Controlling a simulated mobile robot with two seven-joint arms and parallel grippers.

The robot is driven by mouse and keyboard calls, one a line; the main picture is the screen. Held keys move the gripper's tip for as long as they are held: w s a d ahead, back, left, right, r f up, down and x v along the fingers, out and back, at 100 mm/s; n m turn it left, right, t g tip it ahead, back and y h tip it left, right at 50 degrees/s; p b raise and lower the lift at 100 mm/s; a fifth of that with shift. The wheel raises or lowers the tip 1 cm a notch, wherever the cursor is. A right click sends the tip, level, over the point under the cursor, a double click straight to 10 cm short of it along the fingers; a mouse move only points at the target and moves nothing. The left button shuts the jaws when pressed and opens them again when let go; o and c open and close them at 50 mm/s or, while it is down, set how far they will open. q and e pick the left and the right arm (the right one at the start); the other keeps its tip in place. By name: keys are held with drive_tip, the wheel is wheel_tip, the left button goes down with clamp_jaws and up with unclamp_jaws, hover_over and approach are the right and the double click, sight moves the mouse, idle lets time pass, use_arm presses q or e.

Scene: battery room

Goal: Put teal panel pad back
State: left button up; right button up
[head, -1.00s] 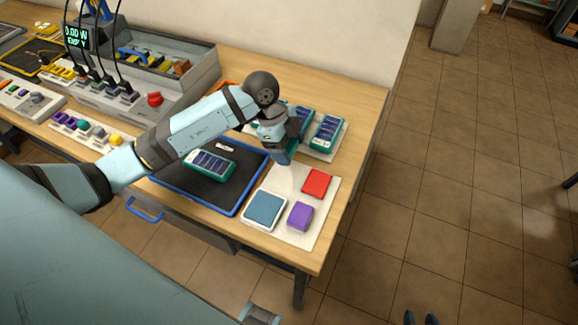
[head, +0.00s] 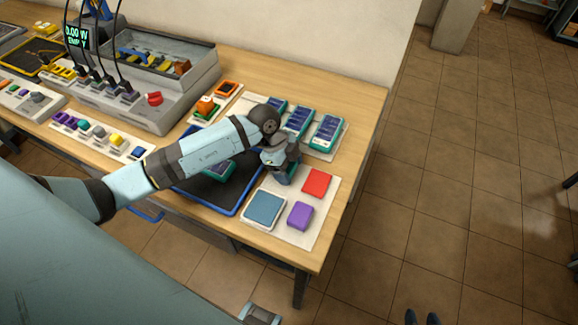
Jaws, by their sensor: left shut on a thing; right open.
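My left gripper (head: 283,176) is shut over the upper left corner of a white mat (head: 329,205). It holds the teal panel pad, which is mostly hidden by the fingers; only a little dark teal shows low between them. I cannot tell whether the pad touches the mat. On the mat lie a steel-blue pad (head: 264,208), a red pad (head: 317,182) and a purple pad (head: 300,215). My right gripper (head: 421,318) shows only as two dark, spread fingertips at the bottom edge, over the floor; it is open and empty.
A blue-rimmed dark tray (head: 222,208) lies left of the mat, with a green-edged panel module (head: 217,169) partly behind my arm. Several similar modules stand behind the gripper, one at the right (head: 326,130). A grey tester (head: 140,100) with cables stands at the left.

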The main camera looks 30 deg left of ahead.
use_arm(q)
drive_tip(key=o, duration=0.9)
drive_tip(key=v, duration=1.2)
drive_tip(key=shift+r, duration=0.15)
drive_tip(key=shift+s, duration=0.15)
